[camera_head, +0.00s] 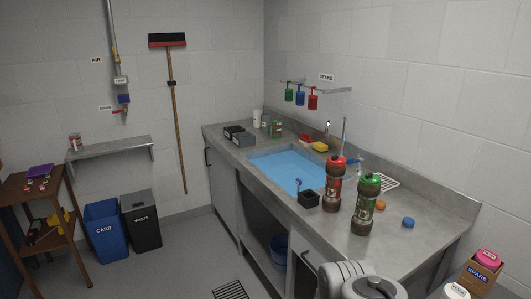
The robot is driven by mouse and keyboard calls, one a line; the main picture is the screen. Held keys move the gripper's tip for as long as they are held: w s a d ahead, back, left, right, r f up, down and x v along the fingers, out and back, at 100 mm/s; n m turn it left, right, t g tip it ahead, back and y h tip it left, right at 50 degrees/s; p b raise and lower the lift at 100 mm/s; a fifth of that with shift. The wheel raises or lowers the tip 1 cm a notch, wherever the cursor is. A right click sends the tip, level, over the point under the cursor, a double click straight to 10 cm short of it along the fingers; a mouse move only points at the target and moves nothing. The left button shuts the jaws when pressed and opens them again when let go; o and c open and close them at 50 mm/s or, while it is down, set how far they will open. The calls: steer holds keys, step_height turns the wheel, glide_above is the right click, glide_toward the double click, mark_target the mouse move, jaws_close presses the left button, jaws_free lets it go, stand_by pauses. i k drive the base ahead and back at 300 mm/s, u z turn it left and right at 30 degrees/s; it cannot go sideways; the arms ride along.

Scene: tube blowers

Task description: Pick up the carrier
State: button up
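Two large carrier-like canisters stand upright on the steel counter in front of the sink. One is red (335,188), with a bright red cap and a dark speckled body. I cannot tell which one is the carrier. A grey rounded part of my arm shows at the bottom edge, in front of the counter. My gripper's fingers are not in view.
The counter (425,228) holds a water-filled sink (285,168), a small black box (308,199), a blue cap (408,222) and a white rack (384,181). Bins (105,230) and a wooden trolley (30,188) stand left.

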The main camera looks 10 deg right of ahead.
mark_target(362, 222)
steer(key=z, duration=0.1)
steer(key=i, duration=0.3)
steer(key=k, duration=0.9)
steer(key=z, duration=0.2)
steer(key=i, duration=0.9)
steer(key=u, duration=0.95)
steer(key=i, duration=0.55)
steer(key=u, duration=0.45)
